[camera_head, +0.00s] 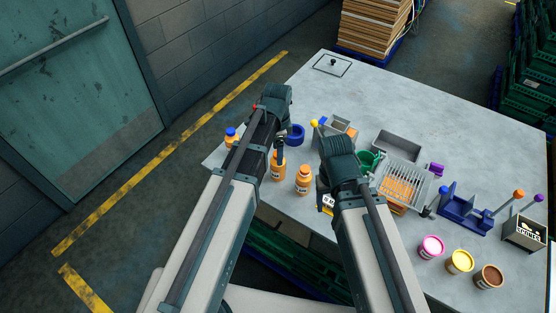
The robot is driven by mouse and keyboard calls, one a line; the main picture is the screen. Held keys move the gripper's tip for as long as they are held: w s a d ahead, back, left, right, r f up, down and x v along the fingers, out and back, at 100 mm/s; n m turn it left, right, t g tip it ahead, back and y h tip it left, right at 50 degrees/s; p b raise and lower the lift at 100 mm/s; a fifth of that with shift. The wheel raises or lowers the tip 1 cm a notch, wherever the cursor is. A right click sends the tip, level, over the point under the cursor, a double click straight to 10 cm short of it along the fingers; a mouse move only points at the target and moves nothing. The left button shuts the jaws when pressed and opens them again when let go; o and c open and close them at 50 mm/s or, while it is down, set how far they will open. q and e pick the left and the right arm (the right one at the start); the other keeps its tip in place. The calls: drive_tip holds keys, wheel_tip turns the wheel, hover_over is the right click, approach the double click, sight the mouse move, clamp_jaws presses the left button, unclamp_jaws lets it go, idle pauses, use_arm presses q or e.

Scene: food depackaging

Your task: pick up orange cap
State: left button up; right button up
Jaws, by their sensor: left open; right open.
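An orange bottle (303,186) stands near the table's front left edge, with an orange cap (305,170) on top. Another orange bottle (277,171) stands to its left, partly hidden under my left gripper (280,143). The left gripper points down at this bottle's top and is open; whether it touches the bottle or a cap there I cannot tell. A third orange bottle (231,140) with a blue cap (230,131) stands at the far left. My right gripper (340,163) is open right of the bottles, its fingertips mostly hidden by its own wrist.
A blue round container (295,130) stands just beyond my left gripper. A wire basket (407,173), a green bowl (368,157), a grey tray (412,143) and a blue rack (462,211) crowd the right. Pink, yellow and brown jars stand at the front right.

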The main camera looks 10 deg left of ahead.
use_arm(q)
clamp_jaws()
idle(0.4)
drive_tip(key=shift+r, duration=0.2)
drive_tip(key=shift+r+p, duration=0.5)
drive_tip(key=shift+p, duration=0.3)
wheel_tip(320, 180, up, 3)
drive_tip(key=p, duration=0.3)
drive_tip(key=s+d, duration=0.9)
drive_tip(key=s, duration=0.4)
drive_tip(key=shift+s+r+p, duration=0.2)
drive_tip(key=shift+r+p, duration=0.1)
drive_tip(key=shift+r, duration=0.05)
